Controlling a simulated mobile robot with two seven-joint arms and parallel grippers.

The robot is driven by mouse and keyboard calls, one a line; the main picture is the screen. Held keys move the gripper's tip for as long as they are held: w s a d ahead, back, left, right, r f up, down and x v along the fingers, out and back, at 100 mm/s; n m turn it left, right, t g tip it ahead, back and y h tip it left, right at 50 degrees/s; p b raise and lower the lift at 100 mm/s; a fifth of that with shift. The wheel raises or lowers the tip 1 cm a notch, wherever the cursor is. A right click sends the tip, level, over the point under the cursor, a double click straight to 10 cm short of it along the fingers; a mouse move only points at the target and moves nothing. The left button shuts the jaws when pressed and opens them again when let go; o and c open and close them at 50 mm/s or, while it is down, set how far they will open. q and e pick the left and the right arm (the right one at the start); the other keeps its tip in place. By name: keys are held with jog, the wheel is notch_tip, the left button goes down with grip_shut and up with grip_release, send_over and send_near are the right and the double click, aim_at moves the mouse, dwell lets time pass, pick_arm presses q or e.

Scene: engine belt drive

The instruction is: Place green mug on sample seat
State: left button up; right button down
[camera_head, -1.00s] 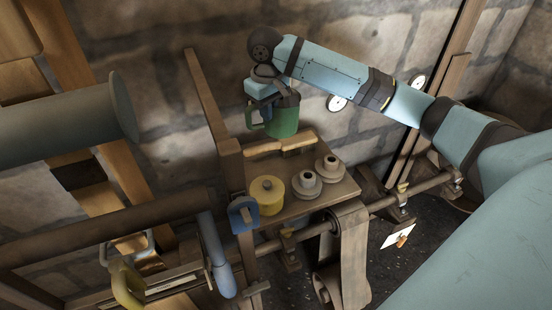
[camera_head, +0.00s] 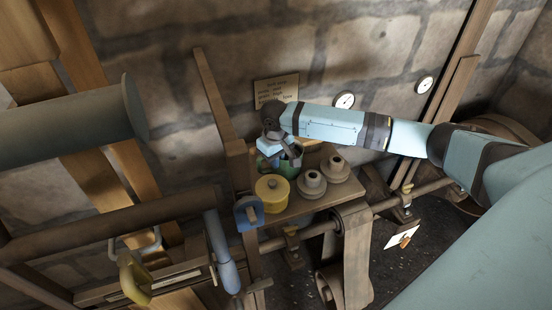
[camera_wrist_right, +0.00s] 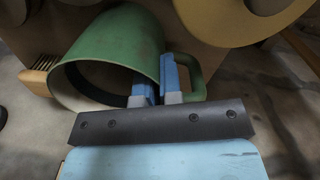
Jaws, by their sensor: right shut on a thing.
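My right gripper (camera_head: 278,152) is shut on the green mug (camera_wrist_right: 120,45). In the right wrist view, its blue fingertips (camera_wrist_right: 158,82) pinch the mug wall beside the handle, one inside the rim and one between wall and handle. In the head view the mug (camera_head: 291,164) is mostly hidden under the gripper, low over the wooden shelf, behind the yellow pot. I cannot tell whether it touches the shelf. The sample seat cannot be picked out for certain. My left gripper is not in view.
The yellow pot (camera_head: 272,193) and two pale flanged spools (camera_head: 312,184) (camera_head: 335,168) stand close on the shelf (camera_head: 300,208). A wooden post (camera_head: 218,110) rises to the left. A wooden brush (camera_wrist_right: 40,72) lies beside the mug. A sign (camera_head: 276,89) hangs on the stone wall.

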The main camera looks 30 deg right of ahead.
jog(key=shift+f, duration=0.1)
jog(key=c, duration=1.3)
grip_release()
jog(key=shift+o, duration=0.2)
